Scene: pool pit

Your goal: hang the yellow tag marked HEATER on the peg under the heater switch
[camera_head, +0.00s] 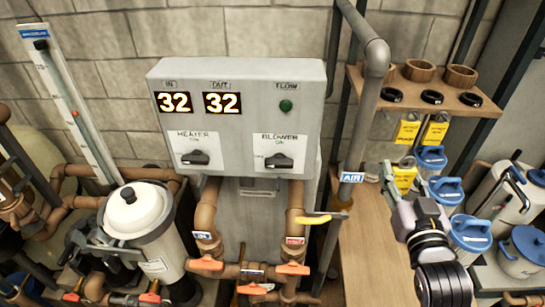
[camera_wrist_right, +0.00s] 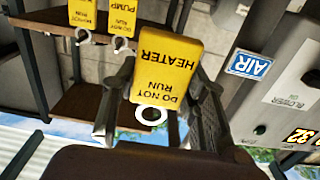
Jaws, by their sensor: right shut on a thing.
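The yellow HEATER tag (camera_wrist_right: 165,62) has a white ring (camera_wrist_right: 151,115) and reads upside down in the right wrist view. My right gripper (camera_wrist_right: 160,105) is shut on it, a finger on each side. In the head view the held tag (camera_head: 404,180) is at the tips of my right gripper (camera_head: 397,192), in front of the right shelf and well right of the panel. The heater switch (camera_head: 195,158) is at the panel's lower left; I cannot make out a peg under it.
Two more yellow tags (camera_head: 408,131) (camera_head: 437,131) hang under the wooden shelf (camera_head: 415,88). A grey pipe (camera_head: 364,110) and AIR label (camera_head: 351,178) stand between the right gripper and the grey panel (camera_head: 240,125). A yellow-handled valve (camera_head: 313,220) and orange-handled valves (camera_head: 206,264) sit below.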

